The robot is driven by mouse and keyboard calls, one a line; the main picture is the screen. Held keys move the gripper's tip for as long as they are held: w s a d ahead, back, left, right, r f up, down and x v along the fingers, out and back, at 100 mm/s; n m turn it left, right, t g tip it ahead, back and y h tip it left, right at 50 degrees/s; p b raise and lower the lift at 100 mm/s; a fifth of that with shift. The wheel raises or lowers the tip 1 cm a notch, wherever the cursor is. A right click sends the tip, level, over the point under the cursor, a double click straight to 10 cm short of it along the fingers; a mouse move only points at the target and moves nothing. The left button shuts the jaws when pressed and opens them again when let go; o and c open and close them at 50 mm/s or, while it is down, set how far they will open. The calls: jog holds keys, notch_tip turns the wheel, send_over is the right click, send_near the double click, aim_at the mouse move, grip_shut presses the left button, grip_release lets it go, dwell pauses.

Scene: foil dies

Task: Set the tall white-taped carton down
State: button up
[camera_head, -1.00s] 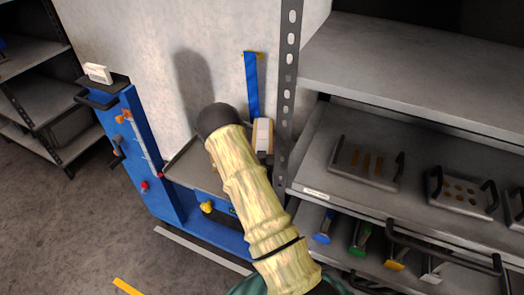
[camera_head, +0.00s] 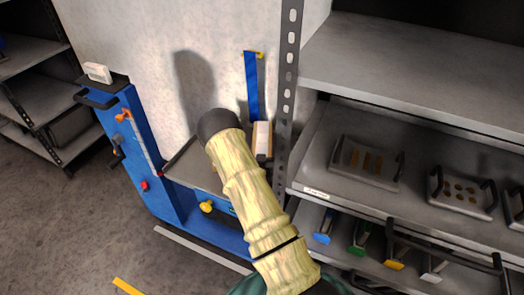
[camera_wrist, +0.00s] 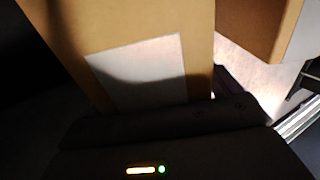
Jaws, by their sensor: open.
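In the wrist view a brown carton (camera_wrist: 130,30) with a white patch stands close in front of my gripper (camera_wrist: 165,112). A second brown carton (camera_wrist: 262,25) with a white area shows at the upper right, apart from the first. My gripper is open; its dark body fills the bottom of the view, and its fingers are hard to make out. In the head view a small tan and white carton (camera_head: 262,138) shows beside my forearm, at the back of the grey bench top (camera_head: 182,163). My arm hides my gripper there. I cannot tell which carton this is.
A blue stand (camera_head: 130,135) with a white box (camera_head: 97,72) is on the left. A blue strip (camera_head: 252,85) hangs on the wall. The rack's perforated post (camera_head: 288,90) and shelf (camera_head: 320,180) with handled dies (camera_head: 366,160) are close on the right. Floor at lower left is clear.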

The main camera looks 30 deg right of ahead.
jog(key=shift+s+a, duration=0.15)
jog(key=shift+s, duration=0.15)
jog(key=v, duration=0.7)
jog(key=shift+b, duration=0.4)
jog(key=shift+w, duration=0.1)
